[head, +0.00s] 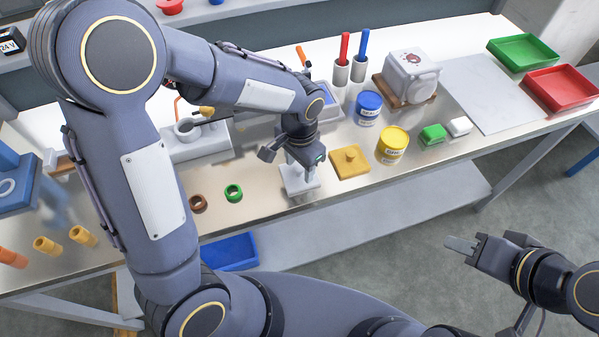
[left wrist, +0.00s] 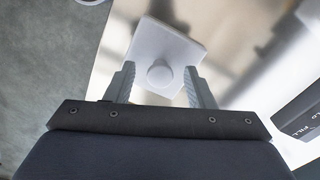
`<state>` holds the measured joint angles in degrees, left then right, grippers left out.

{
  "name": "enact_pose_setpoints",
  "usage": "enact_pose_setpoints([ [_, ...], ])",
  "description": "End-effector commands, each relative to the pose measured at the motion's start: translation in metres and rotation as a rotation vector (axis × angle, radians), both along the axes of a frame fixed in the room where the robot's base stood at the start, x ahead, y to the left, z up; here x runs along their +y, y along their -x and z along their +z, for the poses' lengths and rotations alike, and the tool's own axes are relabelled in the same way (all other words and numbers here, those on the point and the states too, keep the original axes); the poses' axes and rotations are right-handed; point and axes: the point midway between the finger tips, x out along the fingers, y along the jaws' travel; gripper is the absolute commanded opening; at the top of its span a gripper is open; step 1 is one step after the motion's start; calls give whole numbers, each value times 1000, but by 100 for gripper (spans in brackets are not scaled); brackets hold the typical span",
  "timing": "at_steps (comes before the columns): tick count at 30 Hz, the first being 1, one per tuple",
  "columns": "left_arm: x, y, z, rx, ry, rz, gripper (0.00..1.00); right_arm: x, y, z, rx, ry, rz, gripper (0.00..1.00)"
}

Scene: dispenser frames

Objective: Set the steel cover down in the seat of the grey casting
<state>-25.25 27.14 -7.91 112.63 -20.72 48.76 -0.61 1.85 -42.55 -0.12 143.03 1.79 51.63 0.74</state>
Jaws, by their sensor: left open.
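The steel cover (head: 299,184) is a pale square plate with a round knob, near the front edge of the bench. In the left wrist view the cover (left wrist: 165,42) shows its knob between the fingers. My left gripper (head: 300,168) is open above it, with one finger on each side of the knob; I see gaps there. A grey block with a round upright part (head: 197,147) stands left of it, partly behind my arm; I take it for the casting, but its seat is not clear. My right gripper (head: 463,245) is off the bench's front, its finger gap unclear.
A brass plate with a knob (head: 350,163) lies right of the cover, beside yellow (head: 393,146) and blue (head: 368,108) cans. A green ring (head: 233,193) and brown ring (head: 198,203) lie left. A pale housing (head: 411,72) stands on a wooden board behind.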

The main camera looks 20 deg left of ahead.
Motion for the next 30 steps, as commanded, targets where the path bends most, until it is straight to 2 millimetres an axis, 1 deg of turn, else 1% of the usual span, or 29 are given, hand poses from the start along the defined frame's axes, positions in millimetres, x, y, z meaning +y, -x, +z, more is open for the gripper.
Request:
enact_pose_setpoints([
  [4, 0, 0, 0, 0, 0, 0, 49, 0, 0, 0, 0, 0, 0, 36],
  [15, 0, 0, 1, 0, 0, 0, 0, 0, 0, 0, 0, 0, 0, 36],
  [25, 0, 0, 2, -2, 1, 0, 0, 0, 0, 0, 0, 0, 0, 36],
  [30, -1, -1, 13, -6, 2, 1, 0, 0, 0, 1, 0, 0, 0, 36],
])
